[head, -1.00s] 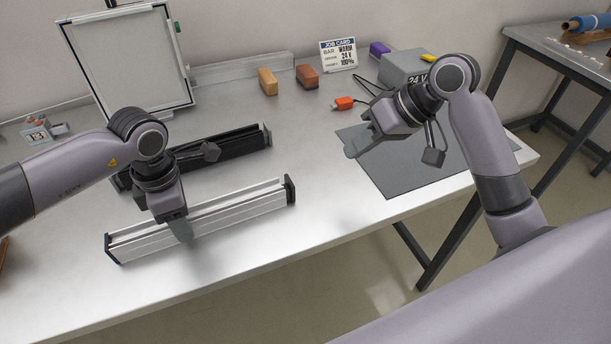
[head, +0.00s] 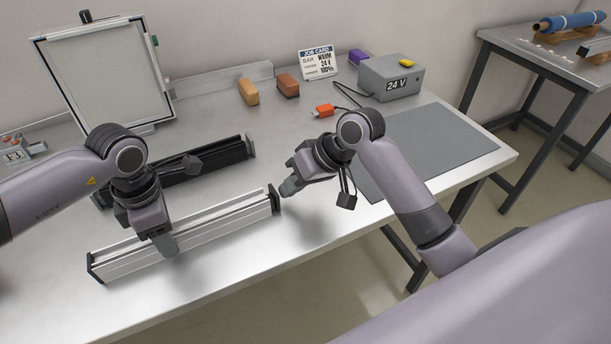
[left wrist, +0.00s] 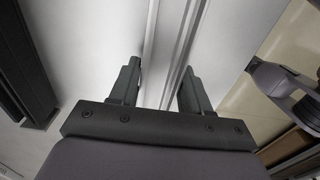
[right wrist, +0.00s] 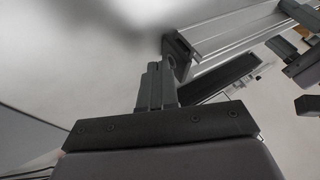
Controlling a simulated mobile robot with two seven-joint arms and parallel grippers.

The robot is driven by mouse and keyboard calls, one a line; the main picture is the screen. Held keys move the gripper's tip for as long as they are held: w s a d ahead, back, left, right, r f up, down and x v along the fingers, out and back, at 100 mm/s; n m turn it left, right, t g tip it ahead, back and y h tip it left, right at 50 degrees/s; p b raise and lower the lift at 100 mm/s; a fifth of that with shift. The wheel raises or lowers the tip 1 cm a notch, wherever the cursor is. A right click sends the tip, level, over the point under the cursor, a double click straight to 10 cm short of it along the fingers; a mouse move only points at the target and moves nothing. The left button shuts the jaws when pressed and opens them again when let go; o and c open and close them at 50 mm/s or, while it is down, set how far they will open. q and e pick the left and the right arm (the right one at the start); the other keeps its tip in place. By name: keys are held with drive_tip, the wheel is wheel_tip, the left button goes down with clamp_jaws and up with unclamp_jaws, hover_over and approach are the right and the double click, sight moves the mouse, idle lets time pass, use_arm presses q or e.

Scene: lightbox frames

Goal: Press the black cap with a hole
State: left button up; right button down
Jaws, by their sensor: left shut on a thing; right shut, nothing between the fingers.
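A silver bar (head: 215,229) lies on the table, with a black cap (head: 275,199) at its right end and another dark cap (head: 96,267) at its left end. I cannot make out clearly which cap has a hole. My left gripper (head: 165,245) is shut on the bar; in the left wrist view its fingers (left wrist: 160,88) stand either side of the bar (left wrist: 177,60). My right gripper (head: 287,188) is shut and empty beside the right-end cap. In the right wrist view its fingertips (right wrist: 157,72) are close to that cap (right wrist: 178,52); contact cannot be told.
A black channel (head: 200,170) lies behind the bar. A grey mat (head: 430,145), a 24 V box (head: 391,79), an orange connector (head: 324,110), two blocks (head: 248,92) and a job card (head: 318,62) are further back. The table's front is clear.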

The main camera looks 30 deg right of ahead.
sight(275, 193)
drive_tip(key=shift+a, duration=0.25)
drive_tip(key=shift+s+a, duration=0.1)
drive_tip(key=shift+a, duration=1.3)
use_arm(q)
drive_tip(key=shift+d, duration=0.15)
drive_tip(key=shift+s, duration=0.1)
use_arm(e)
drive_tip(key=shift+a, duration=0.1)
use_arm(q)
drive_tip(key=shift+d, duration=0.1)
use_arm(e)
drive_tip(key=shift+d, duration=0.5)
drive_tip(key=d, duration=0.3)
drive_tip(key=shift+d, duration=0.3)
use_arm(q)
drive_tip(key=shift+a, duration=0.25)
use_arm(e)
drive_tip(key=v, duration=1)
drive_tip(key=shift+d, duration=0.1)
